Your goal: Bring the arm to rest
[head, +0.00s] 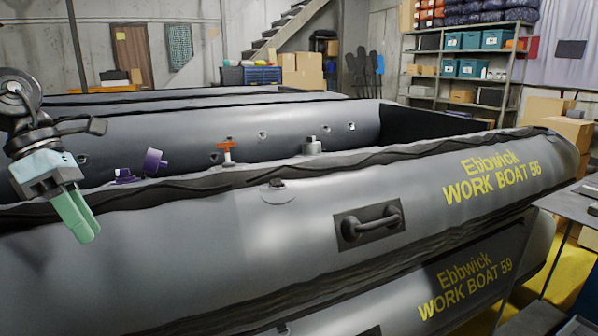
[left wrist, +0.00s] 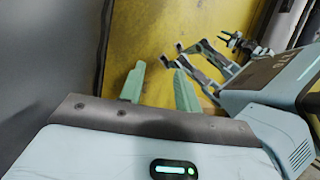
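My left gripper (head: 88,236) hangs at the left of the head view, in front of the grey side tube of the upper inflatable boat (head: 230,235), pointing down. In the left wrist view its two pale green fingers (left wrist: 159,70) stand apart with nothing between them. The yellow floor shows behind them. My right gripper does not show clearly in either view.
A second boat (head: 470,280) lies below. A grey table (head: 570,205) stands at the right; shelving (head: 465,75) stands behind.

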